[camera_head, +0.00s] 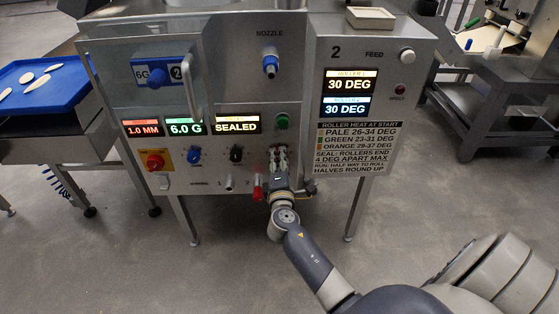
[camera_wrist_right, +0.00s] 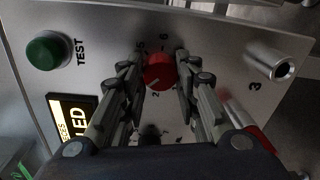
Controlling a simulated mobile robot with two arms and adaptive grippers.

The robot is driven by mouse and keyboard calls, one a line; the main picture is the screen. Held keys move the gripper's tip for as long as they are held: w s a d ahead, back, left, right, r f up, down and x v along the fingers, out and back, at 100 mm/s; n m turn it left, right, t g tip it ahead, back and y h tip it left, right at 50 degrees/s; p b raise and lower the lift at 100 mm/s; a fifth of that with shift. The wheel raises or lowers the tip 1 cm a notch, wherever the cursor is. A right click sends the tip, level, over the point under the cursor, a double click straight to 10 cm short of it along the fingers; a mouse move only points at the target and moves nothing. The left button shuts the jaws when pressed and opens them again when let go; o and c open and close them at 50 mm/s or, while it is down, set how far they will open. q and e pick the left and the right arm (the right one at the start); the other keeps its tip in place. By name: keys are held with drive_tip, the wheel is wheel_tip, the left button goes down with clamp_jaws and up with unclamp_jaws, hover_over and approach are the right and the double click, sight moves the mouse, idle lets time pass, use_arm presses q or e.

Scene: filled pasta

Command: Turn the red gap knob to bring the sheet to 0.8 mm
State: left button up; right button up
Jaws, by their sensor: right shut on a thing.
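The red gap knob (camera_wrist_right: 158,72) shows in the right wrist view, on a grey panel with numbers printed around it. Its white pointer mark faces down-left in that view, near the 2. My right gripper (camera_wrist_right: 160,58) is shut on the knob, one finger on each side. In the head view my right gripper (camera_head: 279,158) is at the lower front of the machine and hides the knob. The red gap display (camera_head: 143,127) reads 1.0 MM. My left gripper is not in view.
A green TEST button (camera_wrist_right: 50,51) and a metal peg (camera_wrist_right: 271,66) flank the knob. A black knob (camera_head: 236,154), blue knob (camera_head: 194,155) and red stop button (camera_head: 155,161) sit to the left. A red-handled part (camera_head: 258,190) hangs close to my gripper. Other displays read 6.0 G and SEALED.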

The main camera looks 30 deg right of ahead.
drive_tip(key=o, duration=1.1)
drive_tip(key=shift+a, duration=0.1)
drive_tip(key=shift+c, duration=0.2)
drive_tip(key=v, duration=1.2)
